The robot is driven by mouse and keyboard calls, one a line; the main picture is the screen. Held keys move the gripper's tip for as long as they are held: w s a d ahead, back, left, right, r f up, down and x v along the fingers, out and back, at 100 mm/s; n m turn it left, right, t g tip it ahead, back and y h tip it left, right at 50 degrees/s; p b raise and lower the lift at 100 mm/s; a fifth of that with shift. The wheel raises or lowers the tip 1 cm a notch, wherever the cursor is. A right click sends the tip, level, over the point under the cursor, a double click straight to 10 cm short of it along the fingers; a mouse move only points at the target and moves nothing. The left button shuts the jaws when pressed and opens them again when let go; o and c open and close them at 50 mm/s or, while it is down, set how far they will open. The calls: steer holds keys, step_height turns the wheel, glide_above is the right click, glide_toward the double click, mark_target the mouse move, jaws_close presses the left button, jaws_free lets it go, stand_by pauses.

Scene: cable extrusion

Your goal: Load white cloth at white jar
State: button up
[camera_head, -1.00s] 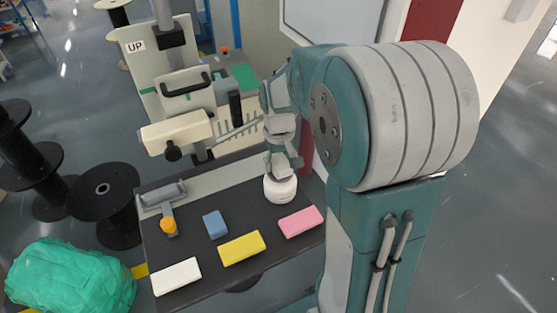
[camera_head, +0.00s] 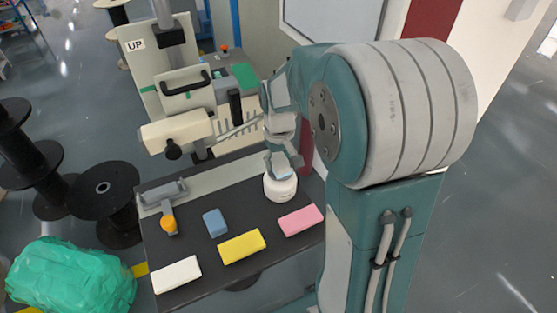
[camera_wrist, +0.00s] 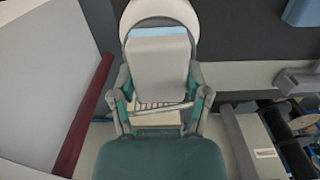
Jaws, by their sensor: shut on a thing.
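A round white jar (camera_head: 281,188) stands at the back right of the dark work table, and its pale rim (camera_wrist: 160,10) shows at the top of the wrist view. My gripper (camera_head: 284,165) is directly above the jar, pointing down, close to its top. In the wrist view my gripper (camera_wrist: 161,92) is shut on a pale folded piece (camera_wrist: 160,58), which looks like cloth. Light blue shows at its far end; I cannot tell whether it belongs to the piece or the jar. A flat white block (camera_head: 177,275) lies at the table's front left.
Blue (camera_head: 214,223), yellow (camera_head: 242,246) and pink (camera_head: 300,220) blocks lie on the table. A tool with an orange end (camera_head: 169,224) is at the left. A beige machine (camera_head: 177,133) stands behind. Black spools (camera_head: 104,193) and a green bag (camera_head: 70,275) are left of the table.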

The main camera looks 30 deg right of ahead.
mark_target(279, 159)
steer(key=shift+r, duration=3.45)
